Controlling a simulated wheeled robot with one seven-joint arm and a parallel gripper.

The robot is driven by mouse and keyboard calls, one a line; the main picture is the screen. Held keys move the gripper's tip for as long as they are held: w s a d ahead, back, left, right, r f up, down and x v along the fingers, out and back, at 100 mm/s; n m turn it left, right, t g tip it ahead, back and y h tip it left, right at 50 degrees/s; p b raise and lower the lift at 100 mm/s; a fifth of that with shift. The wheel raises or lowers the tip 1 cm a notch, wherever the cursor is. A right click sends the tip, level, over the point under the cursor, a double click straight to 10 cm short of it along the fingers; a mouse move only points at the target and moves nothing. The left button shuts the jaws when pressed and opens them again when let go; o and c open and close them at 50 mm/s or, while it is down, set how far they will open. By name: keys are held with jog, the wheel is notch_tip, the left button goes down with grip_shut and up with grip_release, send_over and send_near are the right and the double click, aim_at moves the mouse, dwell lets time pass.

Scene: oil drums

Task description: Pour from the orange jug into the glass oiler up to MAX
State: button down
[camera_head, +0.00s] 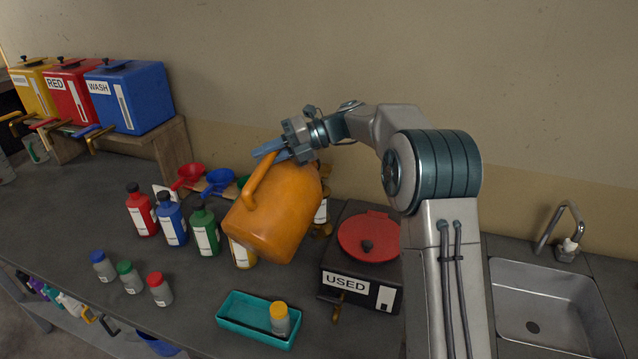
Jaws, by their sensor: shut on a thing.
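My gripper (270,151) is shut on the handle of the orange jug (282,212) and holds the jug above the worktop. The jug is tilted, its base toward the lower left and its upper end toward the right. Its spout and any stream are hidden from this view. An amber glass vessel with a white label (321,214) shows partly behind the jug's right side; I cannot tell whether it is the glass oiler. A small clear jar with a yellow cap (280,318) stands in the teal tray (240,330). No MAX mark is readable.
Red (142,212), blue (171,222) and green (204,234) bottles stand left of the jug. Small capped jars (131,280) stand in front. The USED box (345,285) with its red lid (366,240) is right. A sink (550,300) is far right.

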jog(key=shift+w+r, duration=0.15)
jog(key=shift+r, duration=0.2)
jog(key=shift+w+d+r, duration=0.1)
jog(key=shift+r, duration=0.05)
jog(key=shift+w+d+r, duration=0.15)
jog(key=shift+w+r, duration=0.05)
jog(key=shift+r+y, duration=0.1)
jog(key=shift+y, duration=0.2)
jog(key=shift+w+d+r+m, duration=0.2)
jog(key=shift+w+r+m, duration=0.1)
jog(key=shift+w+r, duration=0.05)
dwell(0.3)
dwell(0.3)
jog(key=shift+w+d+r+g+y, duration=0.2)
jog(key=shift+w+r+g+y, duration=0.1)
jog(key=shift+r, duration=0.05)
dwell(0.4)
